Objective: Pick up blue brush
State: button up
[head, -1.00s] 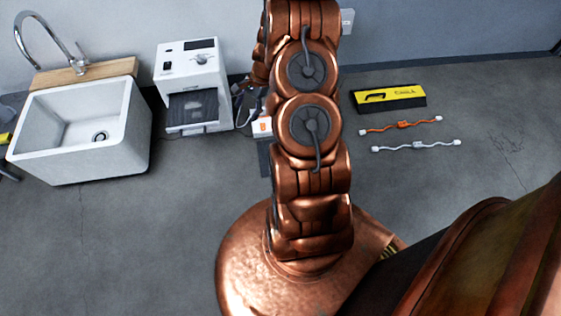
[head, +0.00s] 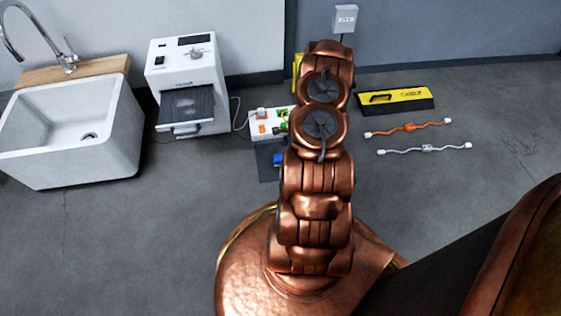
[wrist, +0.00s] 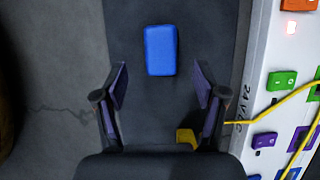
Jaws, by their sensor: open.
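The blue brush (wrist: 160,50) shows in the wrist view as a plain blue block with rounded corners. It lies on a dark grey mat (wrist: 205,25). In the head view the brush (head: 278,159) is a small blue patch on the mat (head: 267,173), partly covered by my arm. My gripper (wrist: 160,84) is open and empty in the wrist view. Its two fingers stand apart, one on each side, with the brush centred beyond their tips. The fingers do not visibly touch it. My gripper is hidden behind my arm in the head view.
A white panel (wrist: 257,95) with coloured switches and a yellow cable runs beside the mat on the right. A small yellow object (wrist: 186,137) lies near the right finger. A white machine (head: 186,85), a sink (head: 70,130), a yellow-topped case (head: 395,98) and two cables stand around on grey floor.

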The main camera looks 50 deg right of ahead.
aim_at(281, 157)
jog(key=shift+b+x, duration=1.5)
jog(key=shift+x, duration=1.65)
jog(key=shift+w, duration=0.1)
grip_shut()
jog(key=shift+r, duration=0.1)
jog(key=shift+r, duration=0.1)
jog(key=shift+r+p, duration=0.3)
jog(key=r+p, duration=0.2)
jog(key=r, duration=0.1)
jog(key=shift+s+a, duration=0.2)
jog(key=shift+s, duration=0.05)
jog(key=s+a+p, duration=0.1)
jog(key=s+a, duration=0.2)
jog(key=s, duration=0.1)
jog(key=s+a+p, duration=0.1)
jog(key=s+a, duration=0.2)
jog(key=s, duration=0.1)
jog(key=s+a+r+p, duration=0.1)
jog(key=s+a, duration=0.2)
jog(key=s, duration=0.1)
jog(key=shift+s+a+r, duration=0.1)
